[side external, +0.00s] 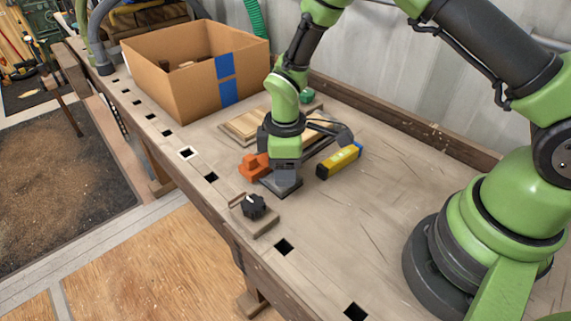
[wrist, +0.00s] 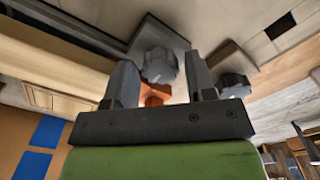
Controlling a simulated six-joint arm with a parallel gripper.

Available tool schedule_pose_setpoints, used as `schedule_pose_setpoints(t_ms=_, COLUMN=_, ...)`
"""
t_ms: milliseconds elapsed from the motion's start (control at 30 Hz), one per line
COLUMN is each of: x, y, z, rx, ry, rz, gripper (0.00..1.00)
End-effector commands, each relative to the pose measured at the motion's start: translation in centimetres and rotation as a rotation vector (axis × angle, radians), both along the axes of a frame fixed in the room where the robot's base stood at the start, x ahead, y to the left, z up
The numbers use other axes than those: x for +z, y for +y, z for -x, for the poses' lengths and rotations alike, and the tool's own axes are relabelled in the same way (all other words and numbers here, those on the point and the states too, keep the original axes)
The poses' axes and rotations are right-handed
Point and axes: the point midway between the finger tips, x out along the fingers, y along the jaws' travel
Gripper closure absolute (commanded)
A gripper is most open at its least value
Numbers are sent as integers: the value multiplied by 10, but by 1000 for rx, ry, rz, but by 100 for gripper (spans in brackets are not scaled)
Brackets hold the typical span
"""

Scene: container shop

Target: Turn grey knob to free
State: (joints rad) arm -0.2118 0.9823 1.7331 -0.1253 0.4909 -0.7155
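The grey knob (wrist: 158,64) shows in the wrist view on a grey square base (wrist: 158,35), between and just beyond the fingertips. In the side view, my gripper (side external: 285,177) points down over the grey base (side external: 284,190) and hides the knob. My gripper also shows in the wrist view (wrist: 161,72), with its two fingers apart and a gap between each finger and the knob. I cannot tell whether the fingertips reach down around the knob. The knob's markings are not readable.
A black knob (side external: 254,206) on a beige base stands close in front. An orange object (side external: 254,167) is just left of the gripper. A yellow block (side external: 340,160) lies to the right. A cardboard box (side external: 180,87) stands behind left. The bench is clear towards my base.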

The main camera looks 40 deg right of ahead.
Motion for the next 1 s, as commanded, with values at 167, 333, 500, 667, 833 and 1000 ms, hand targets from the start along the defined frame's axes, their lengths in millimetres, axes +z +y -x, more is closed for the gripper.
schedule_pose_setpoints(t_ms=167, x=0, y=0, z=0, rx=-1, ry=1, rz=0, gripper=40)
schedule_pose_setpoints(t_ms=333, x=2, y=0, z=0, rx=-2, ry=0, rz=0, gripper=40)
schedule_pose_setpoints(t_ms=500, x=24, y=0, z=0, rx=-3, ry=-3, rz=-1, gripper=40)
schedule_pose_setpoints(t_ms=667, x=57, y=0, z=-1, rx=-2, ry=-6, rz=-2, gripper=40)
schedule_pose_setpoints(t_ms=833, x=85, y=0, z=0, rx=-2, ry=-4, rz=-1, gripper=40)
schedule_pose_setpoints(t_ms=1000, x=98, y=0, z=0, rx=-1, ry=0, rz=0, gripper=40)
